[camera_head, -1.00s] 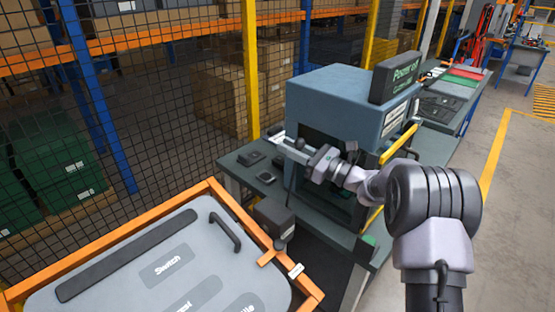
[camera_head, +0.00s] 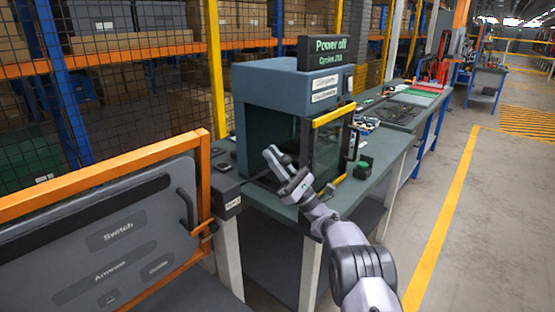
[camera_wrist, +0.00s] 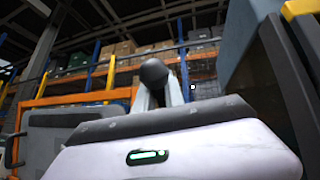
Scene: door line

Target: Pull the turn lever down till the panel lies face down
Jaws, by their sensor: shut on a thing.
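The grey panel (camera_head: 110,235), marked "Switch", is in an orange frame (camera_head: 110,172) at the left of the head view, its lettered face towards me. A dark bar handle (camera_head: 186,208) is on its right side. A small orange piece (camera_head: 205,229) sticks out at the frame's right edge; I cannot tell whether it is the turn lever. My gripper (camera_head: 272,155) is right of the panel, in front of the blue-grey machine. In the wrist view its fingers (camera_wrist: 160,88) are shut at a dark ball knob (camera_wrist: 153,72). What the knob belongs to is hidden.
The blue-grey machine (camera_head: 262,88) with a "Power off" sign (camera_head: 325,53) and yellow bar (camera_head: 333,114) stands close behind my gripper on a bench (camera_head: 372,185). A small dark box (camera_head: 226,196) sits between panel and machine. Open floor (camera_head: 480,235) lies to the right.

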